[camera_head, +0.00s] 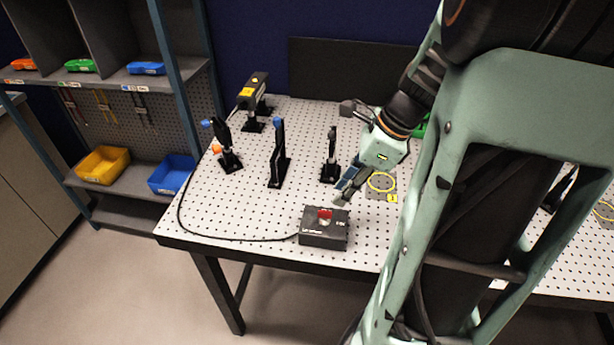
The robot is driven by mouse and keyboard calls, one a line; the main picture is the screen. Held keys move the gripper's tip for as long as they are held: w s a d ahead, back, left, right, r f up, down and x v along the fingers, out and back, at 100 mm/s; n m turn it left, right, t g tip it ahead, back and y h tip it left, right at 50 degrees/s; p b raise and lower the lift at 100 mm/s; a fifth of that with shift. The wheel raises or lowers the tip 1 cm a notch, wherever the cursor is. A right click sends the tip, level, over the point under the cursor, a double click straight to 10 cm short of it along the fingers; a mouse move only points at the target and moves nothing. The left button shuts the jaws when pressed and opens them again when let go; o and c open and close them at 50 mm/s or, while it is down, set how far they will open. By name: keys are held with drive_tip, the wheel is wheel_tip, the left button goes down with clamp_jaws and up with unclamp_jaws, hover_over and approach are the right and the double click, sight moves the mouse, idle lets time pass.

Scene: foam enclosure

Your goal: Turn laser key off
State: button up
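The laser key box (323,232) is a dark grey box near the front edge of the perforated table. A red part (325,215) shows on its top, with a pale spot beside it; the key's position is too small to tell. A black cable runs from the box to the left and back. The yellow-and-black laser (252,90) stands at the back left of the table. My gripper (340,198) points down and left, just above and behind the box's right side. Its fingers are small here, and I cannot tell whether they are open or shut.
Several black optic mounts stand behind the box, including a blue-topped post (279,150) and a shorter mount (330,160). A yellow ring marking (381,182) lies right of the gripper. Shelves with bins (103,164) stand left.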

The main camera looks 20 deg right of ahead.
sight(327, 212)
drive_tip(key=x, duration=0.8)
drive_tip(key=shift+w+f, duration=0.1)
clamp_jaws()
